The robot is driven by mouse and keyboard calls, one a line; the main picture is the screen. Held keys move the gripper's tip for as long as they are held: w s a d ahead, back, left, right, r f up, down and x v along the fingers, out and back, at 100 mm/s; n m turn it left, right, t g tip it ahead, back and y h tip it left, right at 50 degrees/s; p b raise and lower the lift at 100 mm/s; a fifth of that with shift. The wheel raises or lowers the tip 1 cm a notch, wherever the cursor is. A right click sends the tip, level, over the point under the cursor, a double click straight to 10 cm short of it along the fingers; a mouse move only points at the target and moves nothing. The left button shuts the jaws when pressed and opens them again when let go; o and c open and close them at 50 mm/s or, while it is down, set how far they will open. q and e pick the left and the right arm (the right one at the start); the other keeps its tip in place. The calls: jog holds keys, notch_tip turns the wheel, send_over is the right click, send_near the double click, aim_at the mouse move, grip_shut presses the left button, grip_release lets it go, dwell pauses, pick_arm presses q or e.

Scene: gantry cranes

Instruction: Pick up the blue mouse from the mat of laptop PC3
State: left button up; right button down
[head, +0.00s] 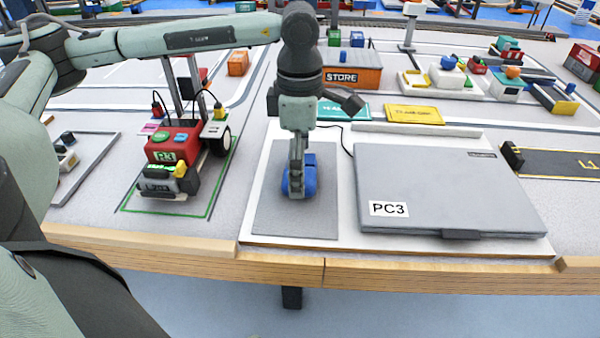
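The closed grey laptop (445,190) labelled PC3 lies on a white board. To its left is a flat grey mat (318,222). The blue mouse (311,182) is at the middle of the mat, partly hidden by my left gripper (297,190). That gripper points straight down, with its fingers at the mouse. A finger overlaps the mouse's near left part in the picture. The far finger is hidden, so I cannot tell whether the fingers are apart from the mouse or shut on it. My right gripper is out of view.
A red R3 vehicle (174,148) stands in a green outline left of the board. Behind the board are a teal sign (345,111), a yellow sign (414,114) and the orange STORE container (352,76). A wooden edge (400,270) runs along the table's front.

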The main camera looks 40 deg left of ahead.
pick_arm(q)
jog(key=shift+f, duration=0.1)
jog(key=shift+c, duration=0.5)
jog(key=c, duration=1)
jog(key=shift+o, duration=0.2)
